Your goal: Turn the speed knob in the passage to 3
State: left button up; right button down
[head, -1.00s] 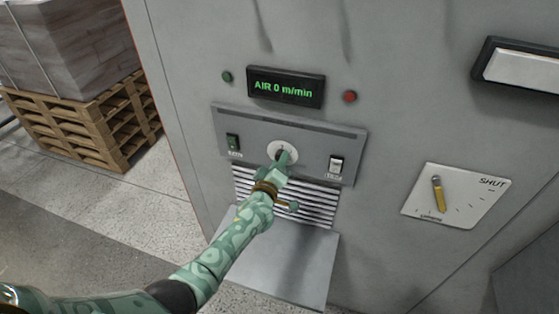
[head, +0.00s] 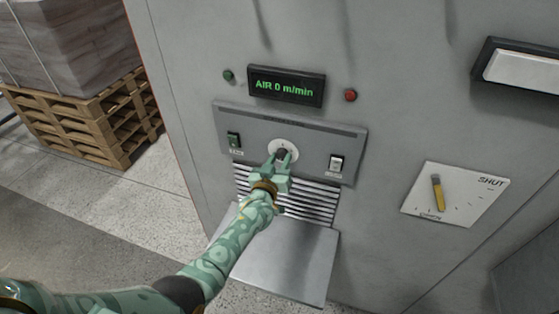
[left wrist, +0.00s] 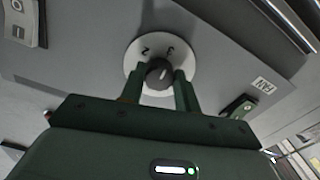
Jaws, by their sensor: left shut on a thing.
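The speed knob (head: 281,153) is a small dark knob on a round white dial (head: 287,143), set in the grey control panel. It also shows in the left wrist view (left wrist: 159,74), where the figures 2 and 3 are readable on the dial (left wrist: 152,44). A pale line marks the knob; I cannot tell exactly which figure it points at. My left gripper (head: 280,158) is shut on the knob, one finger on each side. The fingers hide part of the dial. The display (head: 286,88) reads "AIR 0 m/min". My right gripper is not in view.
A slatted vent (head: 318,205) and a metal shelf (head: 275,262) lie below. At right is a yellow lever (head: 438,192) on a white plate. A loaded pallet (head: 95,125) stands at left.

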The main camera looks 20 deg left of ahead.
pick_arm(q)
jog(key=shift+f, duration=0.15)
dwell(0.3)
jog(key=o, duration=1)
jog(key=s, duration=1.1)
jog(key=s+p, duration=0.1)
jog(key=s, duration=0.4)
jog(key=shift+s+a, duration=0.2)
jog(key=shift+a, duration=0.1)
